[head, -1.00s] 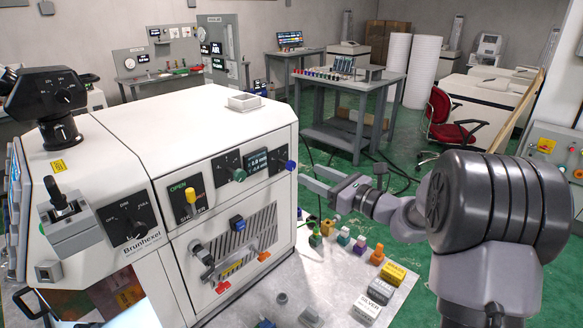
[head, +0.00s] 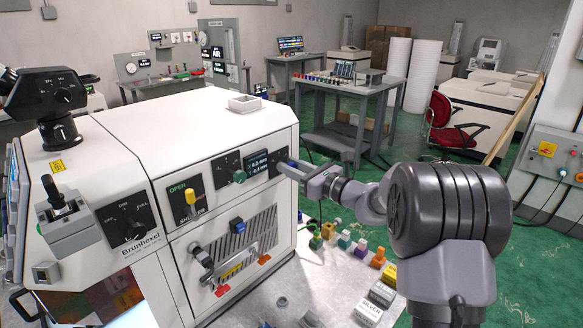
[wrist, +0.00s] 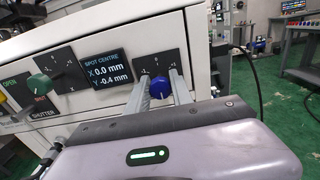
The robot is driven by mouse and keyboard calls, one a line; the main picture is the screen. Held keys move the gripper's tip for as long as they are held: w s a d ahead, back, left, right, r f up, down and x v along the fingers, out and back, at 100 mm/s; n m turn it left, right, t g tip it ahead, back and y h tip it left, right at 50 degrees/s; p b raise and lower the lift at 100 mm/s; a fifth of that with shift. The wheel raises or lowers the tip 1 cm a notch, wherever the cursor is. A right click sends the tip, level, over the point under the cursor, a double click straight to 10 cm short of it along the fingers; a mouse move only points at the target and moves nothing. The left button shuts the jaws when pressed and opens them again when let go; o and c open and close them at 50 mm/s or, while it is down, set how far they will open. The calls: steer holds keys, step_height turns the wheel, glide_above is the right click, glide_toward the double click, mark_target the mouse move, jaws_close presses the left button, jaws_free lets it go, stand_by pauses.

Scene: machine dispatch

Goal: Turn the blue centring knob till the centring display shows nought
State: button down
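The blue knob (wrist: 160,90) is on the white machine's panel in the wrist view; my gripper hides it in the head view. The centring display (wrist: 105,68) beside it reads X 0.0 mm and Y -0.4 mm. It also shows in the head view (head: 257,164). My gripper (wrist: 158,82) has one finger on each side of the blue knob, the fingers apart. Contact with the knob is not clear. In the head view my gripper (head: 287,168) reaches the panel's right end.
A green knob (wrist: 40,84) is left of the display. A yellow shutter handle (head: 190,196) is farther left. Coloured blocks and labelled boxes (head: 368,312) are on the plate below my arm.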

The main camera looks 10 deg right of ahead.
steer(key=n+b, duration=0.2)
steer(key=b, duration=0.1)
steer(key=shift+f, duration=0.4)
steer(key=shift+n+b, duration=0.7)
steer(key=shift+b, duration=0.2)
steer(key=shift+r+n+b, duration=0.25)
steer(key=shift+n+b, duration=0.25)
steer(key=shift+n, duration=0.2)
steer(key=shift+r, duration=0.15)
steer(key=c, duration=1.1)
jaws_free()
steer(key=shift+c, duration=0.2)
